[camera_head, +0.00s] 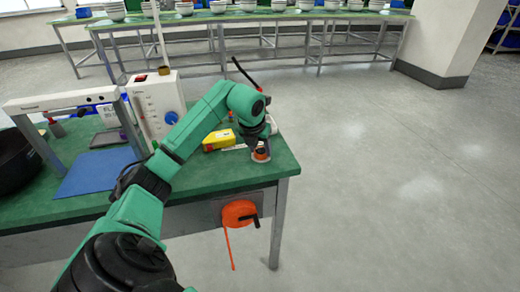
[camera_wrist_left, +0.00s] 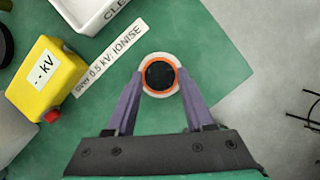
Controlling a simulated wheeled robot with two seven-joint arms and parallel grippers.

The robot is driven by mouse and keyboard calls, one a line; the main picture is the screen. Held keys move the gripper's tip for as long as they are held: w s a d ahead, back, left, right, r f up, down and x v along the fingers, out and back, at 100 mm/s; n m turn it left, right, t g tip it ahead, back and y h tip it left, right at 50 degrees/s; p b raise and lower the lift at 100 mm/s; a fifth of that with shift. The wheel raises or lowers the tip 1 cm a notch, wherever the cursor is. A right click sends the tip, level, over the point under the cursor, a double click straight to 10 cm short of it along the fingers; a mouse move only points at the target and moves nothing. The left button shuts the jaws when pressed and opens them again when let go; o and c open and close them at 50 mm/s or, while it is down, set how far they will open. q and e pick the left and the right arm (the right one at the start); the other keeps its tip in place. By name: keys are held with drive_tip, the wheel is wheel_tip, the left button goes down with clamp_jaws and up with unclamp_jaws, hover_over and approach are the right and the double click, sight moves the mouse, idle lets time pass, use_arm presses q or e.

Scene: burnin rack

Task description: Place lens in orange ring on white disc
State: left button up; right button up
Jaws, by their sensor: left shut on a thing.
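The dark round lens in its orange ring (camera_wrist_left: 160,76) is between the two purple fingers of my left gripper (camera_wrist_left: 160,84), which is shut on it. The white disc (camera_wrist_left: 161,55) shows as a pale rim around the orange ring in the left wrist view, roughly centred with it. In the head view my left gripper (camera_head: 260,147) points down near the table's right end, with the orange ring (camera_head: 261,155) just above or on the white disc (camera_head: 261,160). I cannot tell whether they touch. My right gripper is not in view.
A yellow box (camera_wrist_left: 45,78) marked kV and a label strip (camera_wrist_left: 110,56) lie left of the disc. A white tray (camera_wrist_left: 88,12) is beyond. The green table's (camera_head: 225,180) right edge is close. A white instrument (camera_head: 158,105) and blue mat (camera_head: 95,172) stand further left.

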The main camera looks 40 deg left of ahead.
use_arm(q)
drive_tip(key=o, duration=1.3)
drive_tip(key=v, duration=1.2)
drive_tip(key=shift+p, duration=0.3)
